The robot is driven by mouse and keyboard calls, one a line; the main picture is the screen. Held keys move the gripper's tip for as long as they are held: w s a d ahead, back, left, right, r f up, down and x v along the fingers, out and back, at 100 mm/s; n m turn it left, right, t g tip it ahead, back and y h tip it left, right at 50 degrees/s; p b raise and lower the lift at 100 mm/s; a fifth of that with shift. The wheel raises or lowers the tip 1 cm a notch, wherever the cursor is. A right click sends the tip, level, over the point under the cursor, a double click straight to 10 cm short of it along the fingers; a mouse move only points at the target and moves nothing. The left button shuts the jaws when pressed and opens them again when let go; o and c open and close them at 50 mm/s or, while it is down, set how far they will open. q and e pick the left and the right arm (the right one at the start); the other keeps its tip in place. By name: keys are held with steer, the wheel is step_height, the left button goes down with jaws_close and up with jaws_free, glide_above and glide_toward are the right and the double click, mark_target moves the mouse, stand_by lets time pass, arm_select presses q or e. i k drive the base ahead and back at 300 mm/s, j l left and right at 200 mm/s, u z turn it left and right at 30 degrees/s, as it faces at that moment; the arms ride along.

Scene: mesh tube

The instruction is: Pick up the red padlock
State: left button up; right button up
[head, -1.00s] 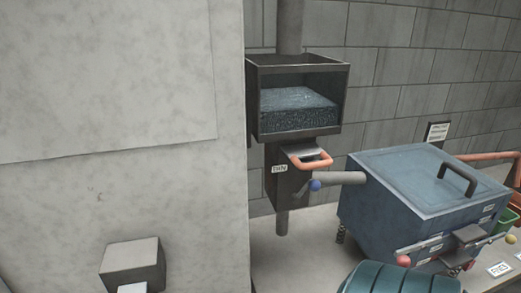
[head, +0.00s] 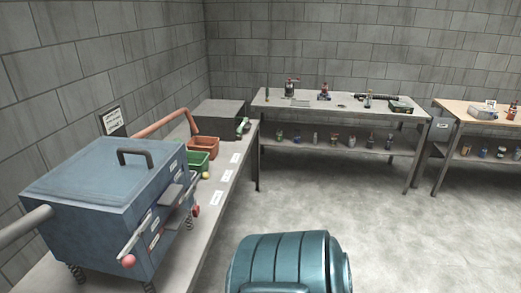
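I cannot make out a red padlock in the head view. Several small items stand on the far grey workbench (head: 300,101), and one of them is a small reddish item (head: 324,91). It is too small to tell what it is. Neither of my grippers shows in this view.
A blue lidded machine (head: 95,195) on springs fills the left. Behind it on the side bench (head: 228,180) are a green bin (head: 197,160), a reddish-brown bin (head: 208,146) and a dark box (head: 218,113). A wooden-topped bench (head: 459,110) stands at the far right. Open floor (head: 330,200) lies between.

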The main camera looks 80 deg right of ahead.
mark_target(195, 210)
steer(key=l+z, duration=0.15)
steer(key=z, duration=1.75)
steer(key=l+u, duration=0.1)
steer(key=u, duration=0.35)
steer(key=i+l+u, duration=0.1)
steer(key=u, duration=0.35)
steer(key=i+l+u, duration=0.15)
steer(key=l+u, duration=0.2)
steer(key=l, duration=0.45)
steer(key=l+u, duration=0.35)
steer(key=l, duration=0.45)
steer(key=l+u, duration=0.35)
steer(key=l, duration=0.45)
